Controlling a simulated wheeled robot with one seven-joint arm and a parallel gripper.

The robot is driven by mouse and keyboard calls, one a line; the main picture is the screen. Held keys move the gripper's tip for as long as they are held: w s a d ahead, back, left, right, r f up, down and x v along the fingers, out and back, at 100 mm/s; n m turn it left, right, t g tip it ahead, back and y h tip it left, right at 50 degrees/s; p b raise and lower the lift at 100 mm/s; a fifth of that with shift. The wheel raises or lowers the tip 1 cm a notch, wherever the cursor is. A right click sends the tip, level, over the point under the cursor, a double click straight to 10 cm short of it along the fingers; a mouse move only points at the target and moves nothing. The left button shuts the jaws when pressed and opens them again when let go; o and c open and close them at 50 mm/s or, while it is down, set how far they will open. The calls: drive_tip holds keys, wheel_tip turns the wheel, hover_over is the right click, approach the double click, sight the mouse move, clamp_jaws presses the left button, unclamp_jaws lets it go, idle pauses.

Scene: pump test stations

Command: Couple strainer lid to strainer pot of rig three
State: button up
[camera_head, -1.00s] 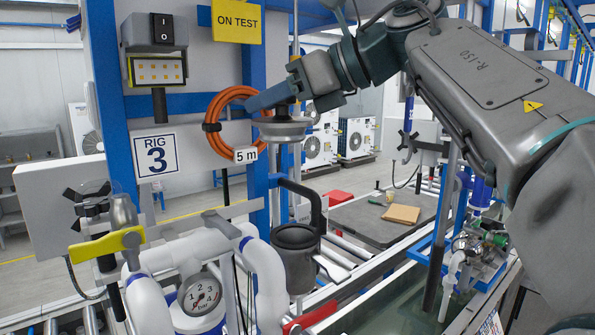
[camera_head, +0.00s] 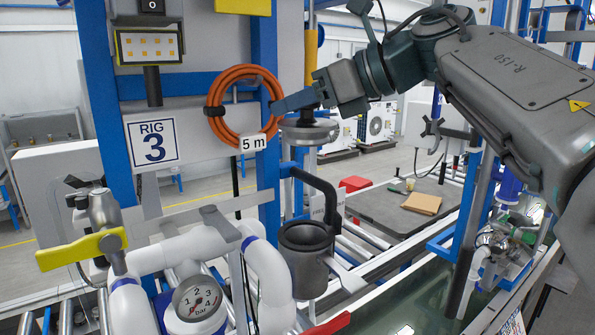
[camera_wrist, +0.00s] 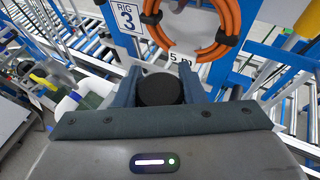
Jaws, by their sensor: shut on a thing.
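The strainer lid (camera_head: 311,132) is a grey metal disc with a dark knob on top. My gripper (camera_head: 306,104) is shut on this knob and holds the lid level in the air. In the wrist view the round black knob (camera_wrist: 159,90) sits between the two fingers of my gripper (camera_wrist: 160,88); the disc is hidden. The strainer pot (camera_head: 307,268) of rig three is a dark grey cylinder with an open top and a curved dark handle-like arm beside it. The lid is well above the pot, roughly over its mouth in the head view, and apart from it.
The RIG 3 sign (camera_head: 153,142) and a coiled orange hose (camera_head: 243,106) hang left of the lid. White pipes with a pressure gauge (camera_head: 198,299) and a yellow-handled valve (camera_head: 82,250) stand left of the pot. A dark bench top (camera_head: 385,215) lies behind it.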

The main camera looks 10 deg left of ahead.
wheel_tip(320, 180, down, 15)
drive_tip(key=b, duration=1)
drive_tip(key=shift+s, duration=0.15)
drive_tip(key=shift+f+b, duration=1.05)
drive_tip(key=shift+f, duration=0.15)
idle(2.1)
idle(0.3)
drive_tip(key=o, duration=0.9)
